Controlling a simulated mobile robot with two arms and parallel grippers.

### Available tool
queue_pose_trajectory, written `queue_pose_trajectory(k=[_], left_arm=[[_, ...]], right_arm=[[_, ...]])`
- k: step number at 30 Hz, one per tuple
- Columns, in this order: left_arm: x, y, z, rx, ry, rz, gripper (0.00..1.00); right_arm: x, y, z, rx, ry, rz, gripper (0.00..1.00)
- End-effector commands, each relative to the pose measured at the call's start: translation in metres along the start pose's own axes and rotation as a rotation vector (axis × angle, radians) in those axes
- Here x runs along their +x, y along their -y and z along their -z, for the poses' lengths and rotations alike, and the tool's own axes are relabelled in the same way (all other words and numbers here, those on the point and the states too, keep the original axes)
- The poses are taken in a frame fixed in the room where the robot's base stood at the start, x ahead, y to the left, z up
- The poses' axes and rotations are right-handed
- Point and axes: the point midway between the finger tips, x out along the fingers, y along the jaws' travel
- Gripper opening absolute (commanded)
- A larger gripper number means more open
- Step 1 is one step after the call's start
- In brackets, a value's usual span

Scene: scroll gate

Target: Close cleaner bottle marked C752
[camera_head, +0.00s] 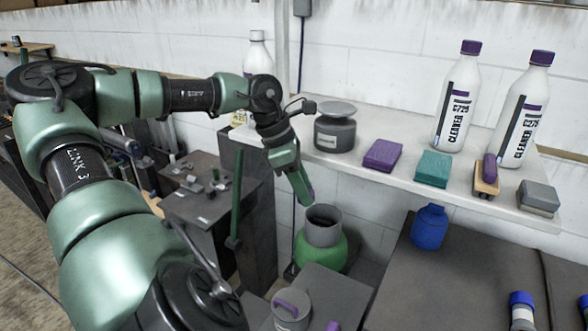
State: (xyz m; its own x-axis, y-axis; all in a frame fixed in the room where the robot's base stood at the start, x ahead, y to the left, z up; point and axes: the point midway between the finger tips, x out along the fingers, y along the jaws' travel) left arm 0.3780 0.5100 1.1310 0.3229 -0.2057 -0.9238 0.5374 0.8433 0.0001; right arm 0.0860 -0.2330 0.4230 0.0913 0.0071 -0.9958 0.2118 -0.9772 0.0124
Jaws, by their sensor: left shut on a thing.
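Two white cleaner bottles with purple caps stand upright on the white shelf: one left (455,105) and one right (520,115). Their labels read CLEANER with a code too small to read surely; I cannot tell which, if either, says C752. A third white bottle (256,58) with a white cap stands further left, partly hidden behind my arm. My left gripper (307,196) points down in front of the shelf, just above a grey-necked green container. It is shut on a small, mostly hidden purple thing. My right gripper is not in view.
The shelf (400,190) also holds a grey scale-like device (335,130), a purple sponge (383,155), a teal sponge (433,168), a brush (487,177) and grey blocks (538,197). The green container (322,245) stands below, with a blue bottle (429,228) on the dark table (450,285).

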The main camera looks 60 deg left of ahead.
Motion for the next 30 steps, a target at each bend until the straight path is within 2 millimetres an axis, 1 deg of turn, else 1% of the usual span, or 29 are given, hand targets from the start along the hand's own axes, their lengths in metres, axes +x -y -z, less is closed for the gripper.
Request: queue_pose_trajectory(k=[1, 3, 8, 14, 17, 20, 23, 24, 27, 30], left_arm=[[0.014, 0.009, -0.006, 0.076, 0.005, 0.039, 0.00], [0.026, 0.018, -0.013, 0.168, 0.007, 0.075, 0.00], [0.051, 0.039, -0.029, 0.368, 0.010, 0.155, 0.00], [0.083, 0.073, -0.058, 0.678, 0.012, 0.280, 0.00], [0.098, 0.098, -0.078, 0.886, 0.011, 0.362, 0.00], [0.112, 0.126, -0.100, 1.124, 0.008, 0.458, 0.00], [0.123, 0.158, -0.122, 1.401, 0.000, 0.571, 0.00], [0.127, 0.172, -0.131, 1.521, -0.002, 0.622, 0.00], [0.132, 0.203, -0.149, 1.813, -0.007, 0.744, 0.00], [0.134, 0.226, -0.160, 2.065, -0.012, 0.850, 0.00]], right_arm=[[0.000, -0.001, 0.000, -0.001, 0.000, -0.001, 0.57], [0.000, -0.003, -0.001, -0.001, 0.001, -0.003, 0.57], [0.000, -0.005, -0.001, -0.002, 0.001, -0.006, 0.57], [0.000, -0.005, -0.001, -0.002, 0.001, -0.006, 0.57], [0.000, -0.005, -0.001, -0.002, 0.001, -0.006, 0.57], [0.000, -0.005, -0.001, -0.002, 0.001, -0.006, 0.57], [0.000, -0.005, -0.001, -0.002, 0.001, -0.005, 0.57], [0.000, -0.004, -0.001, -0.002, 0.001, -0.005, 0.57], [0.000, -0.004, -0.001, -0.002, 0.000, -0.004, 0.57], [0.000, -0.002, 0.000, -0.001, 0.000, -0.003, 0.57]])
